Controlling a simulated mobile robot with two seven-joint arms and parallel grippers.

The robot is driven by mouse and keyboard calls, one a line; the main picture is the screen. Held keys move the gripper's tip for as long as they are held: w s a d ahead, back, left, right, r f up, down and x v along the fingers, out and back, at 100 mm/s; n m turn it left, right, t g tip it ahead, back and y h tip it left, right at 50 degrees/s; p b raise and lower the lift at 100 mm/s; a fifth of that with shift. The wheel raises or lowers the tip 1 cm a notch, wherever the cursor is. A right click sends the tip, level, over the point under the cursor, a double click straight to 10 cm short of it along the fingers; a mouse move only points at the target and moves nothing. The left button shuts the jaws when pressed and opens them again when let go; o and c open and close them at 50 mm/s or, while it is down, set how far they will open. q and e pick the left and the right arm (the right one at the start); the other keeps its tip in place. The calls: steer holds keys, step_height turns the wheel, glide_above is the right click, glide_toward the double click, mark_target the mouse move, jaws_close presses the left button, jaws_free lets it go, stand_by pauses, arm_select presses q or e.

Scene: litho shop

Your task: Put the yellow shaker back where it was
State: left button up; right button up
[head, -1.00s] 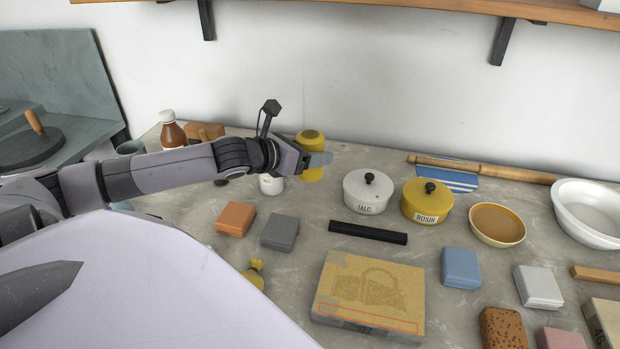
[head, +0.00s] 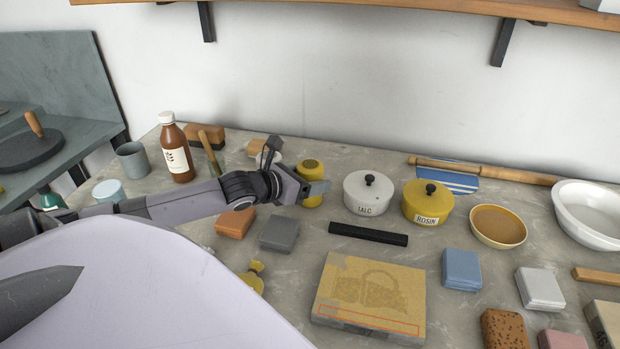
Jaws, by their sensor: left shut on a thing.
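The yellow shaker (head: 311,169) is upright with a dark top, left of the white TALC pot. My left gripper (head: 317,188) is shut on it, with a finger across its front. The shaker is low over the bench top (head: 340,275); I cannot tell whether its base touches it. My left arm hides part of the bench to the left of the shaker. My right gripper is not in view.
The TALC pot (head: 368,193) and yellow ROSIN pot (head: 428,203) stand close on the right. A black bar (head: 368,234), an orange block (head: 235,223) and a grey block (head: 279,233) lie in front. A brown bottle (head: 175,150) stands left. The wall is behind.

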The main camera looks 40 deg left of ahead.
arm_select(q)
steer(key=o, duration=0.8)
steer(key=shift+r, duration=0.1)
steer(key=shift+v, duration=1.2)
steer(key=shift+p+v, duration=0.6)
steer(key=shift+v, duration=1.2)
steer(key=p+v, duration=0.2)
steer(key=v, duration=0.4)
steer(key=shift+r, duration=0.1)
steer(key=shift+s, duration=0.1)
